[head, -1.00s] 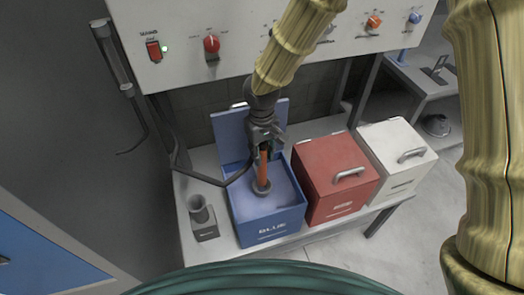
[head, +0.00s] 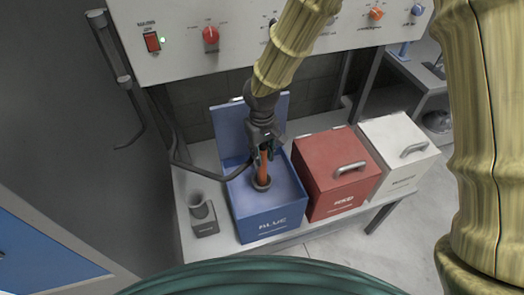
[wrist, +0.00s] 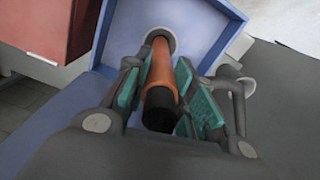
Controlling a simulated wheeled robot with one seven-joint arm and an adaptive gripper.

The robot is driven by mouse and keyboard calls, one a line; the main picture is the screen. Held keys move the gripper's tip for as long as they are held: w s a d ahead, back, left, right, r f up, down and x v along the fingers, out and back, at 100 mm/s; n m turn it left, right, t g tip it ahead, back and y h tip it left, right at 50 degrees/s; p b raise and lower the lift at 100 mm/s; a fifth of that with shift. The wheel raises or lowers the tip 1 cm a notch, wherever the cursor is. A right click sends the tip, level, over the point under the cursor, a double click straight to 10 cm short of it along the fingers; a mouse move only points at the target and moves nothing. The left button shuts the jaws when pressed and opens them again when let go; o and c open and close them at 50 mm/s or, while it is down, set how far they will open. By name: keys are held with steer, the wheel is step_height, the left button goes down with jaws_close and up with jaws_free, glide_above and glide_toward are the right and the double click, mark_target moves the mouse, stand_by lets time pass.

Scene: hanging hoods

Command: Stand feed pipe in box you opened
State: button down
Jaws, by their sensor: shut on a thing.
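The blue box (head: 272,224) stands on the bench with its lid (head: 230,133) raised at the back. The orange feed pipe (head: 263,165) is upright inside the box, its lower end at a round grey ring (head: 261,183). My gripper (head: 264,152) is shut on the upper part of the pipe. In the wrist view, the pipe (wrist: 161,68) lies between the teal finger pads of my gripper (wrist: 167,97), its dark end towards the camera. The far end meets a pale round piece in the blue box (wrist: 205,30). Whether the pipe rests fully on the floor cannot be told.
A red box (head: 335,172) and a white box (head: 399,155), both closed, stand to the right. A small grey holder (head: 204,216) stands left of the blue box. A control panel (head: 240,35) with knobs hangs above the bench.

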mark_target(262, 148)
steer(key=shift+f+b, duration=0.45)
steer(key=shift+f, duration=0.7)
steer(key=shift+f+b, duration=1.5)
steer(key=shift+f, duration=1.65)
steer(key=c, duration=1.1)
jaws_free()
step_height(262, 148, up, 12)
steer(key=shift+r, duration=0.1)
